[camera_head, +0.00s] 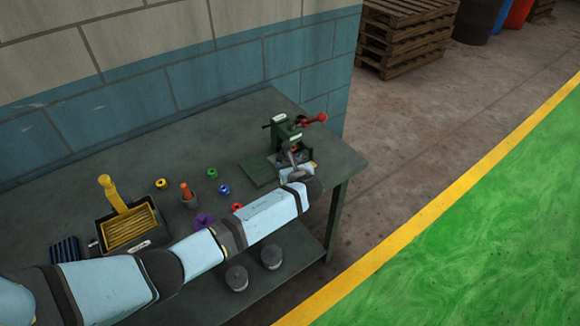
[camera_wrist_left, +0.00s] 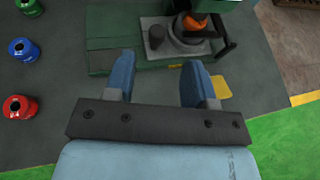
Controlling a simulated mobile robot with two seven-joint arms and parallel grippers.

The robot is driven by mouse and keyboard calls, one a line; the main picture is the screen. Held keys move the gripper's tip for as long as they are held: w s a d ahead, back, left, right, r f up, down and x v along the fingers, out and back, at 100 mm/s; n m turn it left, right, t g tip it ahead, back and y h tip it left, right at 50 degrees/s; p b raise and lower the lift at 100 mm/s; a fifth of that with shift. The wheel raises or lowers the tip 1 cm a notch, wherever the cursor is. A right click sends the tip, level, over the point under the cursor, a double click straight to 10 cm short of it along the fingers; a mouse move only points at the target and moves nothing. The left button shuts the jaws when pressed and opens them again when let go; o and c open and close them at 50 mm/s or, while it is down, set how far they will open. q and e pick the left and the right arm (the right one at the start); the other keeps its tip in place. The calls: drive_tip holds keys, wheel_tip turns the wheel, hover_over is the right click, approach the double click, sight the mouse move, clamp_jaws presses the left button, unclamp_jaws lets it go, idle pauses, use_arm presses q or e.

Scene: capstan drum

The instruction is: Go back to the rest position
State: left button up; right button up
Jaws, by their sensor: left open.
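My left gripper (camera_wrist_left: 162,82) is open and empty in the left wrist view, its two blue fingers apart near the front edge of a green machine base (camera_wrist_left: 120,62). The green capstan machine (camera_head: 285,131) with a red-knobbed handle stands at the right end of the table in the head view. In the left wrist view a grey round part (camera_wrist_left: 190,36) with an orange piece (camera_wrist_left: 194,21) sits on the machine, beyond the fingertips. In the head view my left arm reaches across the table and partly covers the machine's front. My right gripper is not in view.
Small green (camera_head: 212,173), blue (camera_head: 224,189), red (camera_head: 236,206) and yellow (camera_head: 161,183) spools stand on the table (camera_head: 120,165). A black tray (camera_head: 154,234) with yellow contents is at the left. A block wall is behind; pallets (camera_head: 405,35) stand farther off.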

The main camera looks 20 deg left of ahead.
use_arm(q)
drive_tip(key=shift+w+a+f, duration=0.1)
drive_tip(key=shift+f, duration=0.05)
